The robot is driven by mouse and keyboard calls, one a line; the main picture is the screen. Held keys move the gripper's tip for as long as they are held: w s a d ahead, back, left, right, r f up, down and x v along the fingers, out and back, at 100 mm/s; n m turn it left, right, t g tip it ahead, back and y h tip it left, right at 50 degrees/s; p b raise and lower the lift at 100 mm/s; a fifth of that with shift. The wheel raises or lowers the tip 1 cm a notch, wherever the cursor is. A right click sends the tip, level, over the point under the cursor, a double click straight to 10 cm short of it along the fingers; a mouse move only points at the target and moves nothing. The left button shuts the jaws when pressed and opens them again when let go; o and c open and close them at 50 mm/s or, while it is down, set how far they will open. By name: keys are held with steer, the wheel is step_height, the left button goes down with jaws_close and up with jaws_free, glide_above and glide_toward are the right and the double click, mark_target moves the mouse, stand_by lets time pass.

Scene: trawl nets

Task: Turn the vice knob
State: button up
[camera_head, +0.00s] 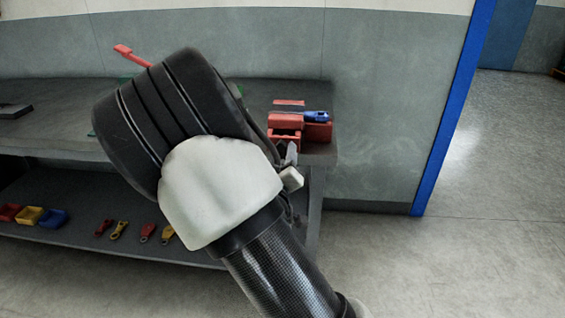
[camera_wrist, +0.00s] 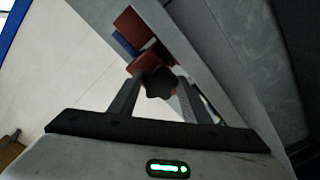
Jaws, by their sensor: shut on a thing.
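The red vice (camera_head: 286,121) stands at the right end of the workbench, with a blue part (camera_head: 317,117) on its right. In the wrist view the vice (camera_wrist: 134,24) is at the top centre. Its dark, lobed knob (camera_wrist: 158,83) sits between the two fingers of my gripper (camera_wrist: 157,88), which is shut on it. In the head view my gripper (camera_head: 291,155) is just in front of the vice, and the knob cannot be made out there. My arm hides much of the bench left of the vice.
The grey workbench (camera_head: 55,143) stands against the wall. Its lower shelf (camera_head: 70,240) holds small red, yellow and blue bins (camera_head: 30,215) and several tools (camera_head: 118,230). A red-handled thing (camera_head: 130,55) stands behind my arm. The floor (camera_head: 470,240) at right is clear.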

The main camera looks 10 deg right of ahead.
steer(key=m, duration=0.1)
steer(key=m+b, duration=0.1)
steer(key=m, duration=0.2)
steer(key=shift+a+f+m+b, duration=0.15)
steer(key=shift+f+m+b, duration=0.15)
steer(key=m, duration=0.4)
steer(key=shift+a+m, duration=0.1)
steer(key=shift+m, duration=0.2)
steer(key=m, duration=0.4)
steer(key=shift+a+r+m, duration=0.1)
steer(key=shift+m, duration=0.2)
steer(key=m, duration=0.8)
steer(key=shift+r, duration=0.1)
steer(key=m, duration=0.4)
steer(key=shift+r+m, duration=0.1)
steer(key=shift+m, duration=0.2)
steer(key=m, duration=0.5)
steer(key=shift+r, duration=0.1)
steer(key=shift+m, duration=1.6)
steer(key=shift+m, duration=0.5)
